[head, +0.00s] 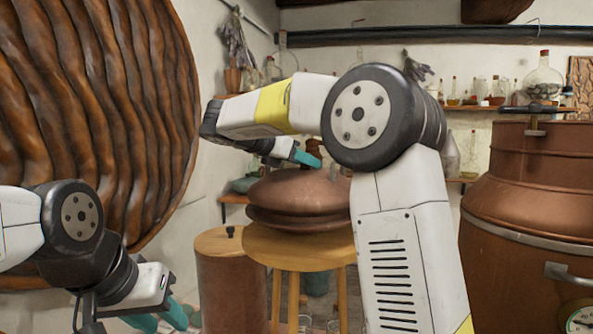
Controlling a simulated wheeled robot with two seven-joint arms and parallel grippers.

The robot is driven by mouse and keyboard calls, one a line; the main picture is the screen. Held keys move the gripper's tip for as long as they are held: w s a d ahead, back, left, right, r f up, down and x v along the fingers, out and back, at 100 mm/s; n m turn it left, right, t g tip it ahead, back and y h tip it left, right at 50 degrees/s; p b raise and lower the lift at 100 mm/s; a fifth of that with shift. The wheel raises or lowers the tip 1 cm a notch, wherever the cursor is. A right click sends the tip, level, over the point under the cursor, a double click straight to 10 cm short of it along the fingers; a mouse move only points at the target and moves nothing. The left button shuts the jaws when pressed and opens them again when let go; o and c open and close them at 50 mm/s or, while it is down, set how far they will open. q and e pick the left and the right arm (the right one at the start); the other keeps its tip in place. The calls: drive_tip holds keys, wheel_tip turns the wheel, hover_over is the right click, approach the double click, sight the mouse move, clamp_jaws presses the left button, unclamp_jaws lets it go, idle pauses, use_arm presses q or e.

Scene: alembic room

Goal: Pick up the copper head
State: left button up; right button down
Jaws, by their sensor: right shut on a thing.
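The copper head (290,192), a wide rounded copper piece with a narrow neck on top, is over the round wooden stool (258,246) in the middle of the head view. I see no clear gap between its lower rim and the stool. My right gripper (313,160) reaches in from above, its teal fingers shut on the copper head at the neck. My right forearm hides the copper head's right edge. My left gripper (160,316) is low at the left, away from the copper head, with its teal fingers apart and nothing seen between them.
A large copper vessel (520,205) stands at the right. A copper cylinder with a wooden lid (220,242) stands left of the stool. A big ribbed brown disc (100,100) fills the left wall. Shelves with glass bottles (543,78) line the back wall.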

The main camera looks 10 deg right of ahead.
drive_tip(key=s+a+r, duration=0.1)
drive_tip(key=s, duration=1.5)
drive_tip(key=shift+a+r, duration=0.35)
drive_tip(key=shift+a, duration=0.05)
drive_tip(key=c, duration=1.6)
unclamp_jaws()
clamp_jaws()
drive_tip(key=shift+r, duration=0.65)
